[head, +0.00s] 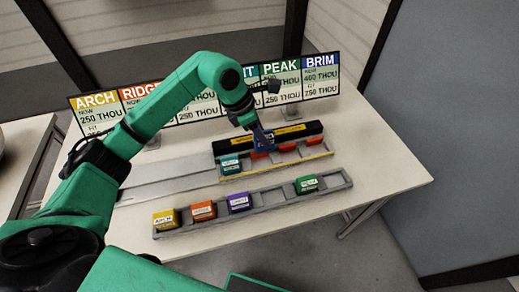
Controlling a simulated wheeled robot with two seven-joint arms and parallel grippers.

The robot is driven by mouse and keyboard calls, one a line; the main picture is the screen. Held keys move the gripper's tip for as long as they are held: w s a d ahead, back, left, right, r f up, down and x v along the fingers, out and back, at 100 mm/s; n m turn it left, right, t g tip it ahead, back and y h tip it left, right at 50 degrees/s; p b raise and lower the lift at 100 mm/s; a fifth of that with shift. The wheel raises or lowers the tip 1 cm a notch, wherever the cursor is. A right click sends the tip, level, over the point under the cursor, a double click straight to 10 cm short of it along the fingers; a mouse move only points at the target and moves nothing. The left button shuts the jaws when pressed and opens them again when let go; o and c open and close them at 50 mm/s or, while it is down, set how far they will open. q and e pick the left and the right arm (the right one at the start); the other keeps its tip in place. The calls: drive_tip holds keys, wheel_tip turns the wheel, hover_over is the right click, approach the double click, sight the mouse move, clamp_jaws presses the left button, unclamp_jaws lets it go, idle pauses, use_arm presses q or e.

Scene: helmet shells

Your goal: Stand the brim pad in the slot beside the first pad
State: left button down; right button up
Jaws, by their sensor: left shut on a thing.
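My left gripper (247,120) is shut on a dark blue pad, the brim pad (264,142), and holds it at the rear rack (277,166). The blue pad overlaps the rack's dark back wall in the head view; I cannot tell whether it touches the rack. A teal pad (230,164), likely the first pad, stands in the rack's left end slot, to the left of the blue pad. Red patches (288,147) show in the slots to the right. The slot floor under the blue pad is partly hidden. My right gripper is not in view.
A grey front tray (270,205) holds yellow (165,219), orange (203,210), purple (238,202) and green (306,184) pads, with empty slots between purple and green and at the right end. A sign board (322,75) stands behind the rack. The table's right side (385,165) is clear.

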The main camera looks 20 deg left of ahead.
sight(259, 146)
use_arm(q)
drive_tip(key=f, duration=0.5)
drive_tip(key=shift+s+a+p, duration=0.15)
drive_tip(key=shift+a+p, duration=0.2)
drive_tip(key=shift+a, duration=0.05)
drive_tip(key=f, duration=0.2)
drive_tip(key=shift+d+f, duration=0.25)
drive_tip(key=shift+f, duration=0.1)
drive_tip(key=shift+a+f, duration=0.15)
drive_tip(key=shift+f, duration=0.05)
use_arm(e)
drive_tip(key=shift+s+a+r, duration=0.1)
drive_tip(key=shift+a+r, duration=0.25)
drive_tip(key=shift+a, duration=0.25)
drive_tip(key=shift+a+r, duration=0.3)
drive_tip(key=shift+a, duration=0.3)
use_arm(q)
drive_tip(key=c, duration=0.9)
unclamp_jaws()
drive_tip(key=shift+f, duration=0.1)
drive_tip(key=o, duration=0.4)
drive_tip(key=shift+o, duration=0.2)
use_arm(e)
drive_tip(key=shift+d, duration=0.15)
